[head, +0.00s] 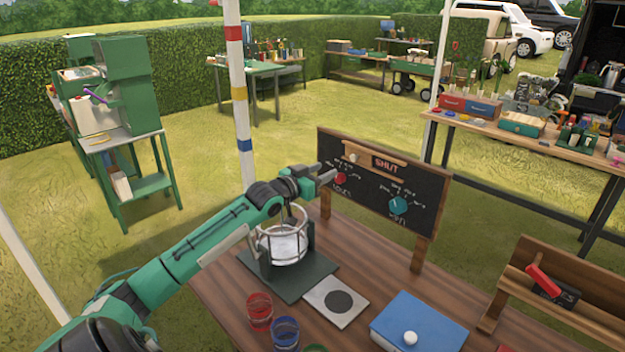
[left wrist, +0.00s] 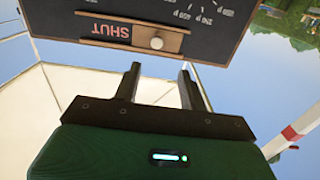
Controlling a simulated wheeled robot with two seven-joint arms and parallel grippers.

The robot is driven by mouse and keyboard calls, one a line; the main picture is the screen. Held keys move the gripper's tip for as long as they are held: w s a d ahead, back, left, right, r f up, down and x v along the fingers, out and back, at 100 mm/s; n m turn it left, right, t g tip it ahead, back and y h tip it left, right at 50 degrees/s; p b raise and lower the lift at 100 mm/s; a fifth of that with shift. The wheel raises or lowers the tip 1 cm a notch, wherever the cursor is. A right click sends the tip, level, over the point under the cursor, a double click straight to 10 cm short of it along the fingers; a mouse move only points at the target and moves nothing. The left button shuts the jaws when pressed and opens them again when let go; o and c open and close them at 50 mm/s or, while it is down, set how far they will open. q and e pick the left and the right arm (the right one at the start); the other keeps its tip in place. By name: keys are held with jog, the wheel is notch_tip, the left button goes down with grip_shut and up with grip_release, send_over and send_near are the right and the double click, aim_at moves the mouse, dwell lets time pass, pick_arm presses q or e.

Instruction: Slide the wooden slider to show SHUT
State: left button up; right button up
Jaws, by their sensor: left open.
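The chalkboard (head: 365,200) stands upright at the back of the wooden table. Near its top is a wooden slider (head: 355,151) with a pale round knob (head: 353,158), at the left of its rail. The red word SHUT (head: 386,165) shows to the right of it. In the left wrist view the board is upside down, with the knob (left wrist: 156,43) beside SHUT (left wrist: 110,31). My left gripper (head: 331,174) is open and empty near the board's left side. In the wrist view its two fingers (left wrist: 158,70) point toward the knob, apart from it. My right gripper is not in view.
Below the slider the board has a red knob (head: 341,178) and a teal knob (head: 398,205). A glass jar in a wire frame (head: 282,240) stands under my left forearm. Coloured cups (head: 260,312) and a blue box (head: 418,325) stand nearer. A wooden rack (head: 570,285) is at right.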

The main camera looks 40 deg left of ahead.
pick_arm(q)
jog(key=s, duration=0.3)
jog(key=shift+s+a+b, duration=0.1)
jog(key=shift+a+b, duration=0.05)
jog(key=shift+b, duration=0.15)
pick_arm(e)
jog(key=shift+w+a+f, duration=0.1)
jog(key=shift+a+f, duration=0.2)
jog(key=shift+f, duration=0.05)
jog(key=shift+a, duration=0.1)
